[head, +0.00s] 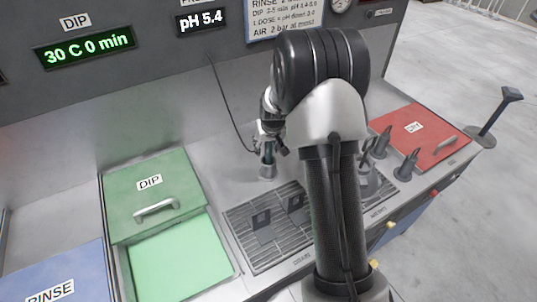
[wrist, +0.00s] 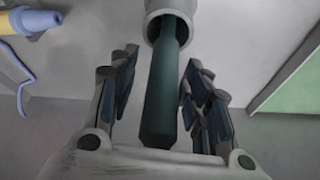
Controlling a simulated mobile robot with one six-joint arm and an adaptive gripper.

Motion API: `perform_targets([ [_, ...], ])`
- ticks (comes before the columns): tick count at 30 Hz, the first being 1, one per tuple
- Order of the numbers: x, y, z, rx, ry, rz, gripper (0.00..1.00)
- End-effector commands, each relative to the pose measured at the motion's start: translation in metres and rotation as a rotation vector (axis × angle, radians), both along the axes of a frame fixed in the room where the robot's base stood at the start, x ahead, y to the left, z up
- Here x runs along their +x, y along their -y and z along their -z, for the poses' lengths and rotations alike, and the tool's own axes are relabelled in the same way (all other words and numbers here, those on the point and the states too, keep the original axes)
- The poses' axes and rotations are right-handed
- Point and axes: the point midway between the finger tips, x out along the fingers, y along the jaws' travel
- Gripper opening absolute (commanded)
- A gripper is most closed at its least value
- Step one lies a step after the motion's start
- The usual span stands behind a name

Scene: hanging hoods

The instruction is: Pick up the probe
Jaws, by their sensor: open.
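The probe (wrist: 163,95) is a dark teal rod. In the wrist view its far end sits in a round pale grey holder (wrist: 153,8). My gripper (wrist: 161,62) is open, with one finger on each side of the probe and gaps showing between rod and pads. In the head view my gripper (head: 267,137) is down at the probe, above the small grey holder (head: 267,172) on the counter. My arm and gripper hide much of the probe there. A thin black cable hangs from the panel toward it.
A green DIP tank (head: 150,185) with a handled lid stands left, beside a blue RINSE lid (head: 60,285). A drain grate (head: 262,243) lies in front. The panel wall rises behind.

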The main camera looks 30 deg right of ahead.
Motion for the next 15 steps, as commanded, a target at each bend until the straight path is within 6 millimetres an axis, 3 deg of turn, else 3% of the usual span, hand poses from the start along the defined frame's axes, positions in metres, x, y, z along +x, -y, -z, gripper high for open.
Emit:
perform_targets([
  [3, 0.0, 0.0, -0.0008, 0.0, 0.0, 0.0, 0.44],
  [15, -0.0003, 0.0, -0.0009, 0.0, 0.0, 0.0, 0.18],
])
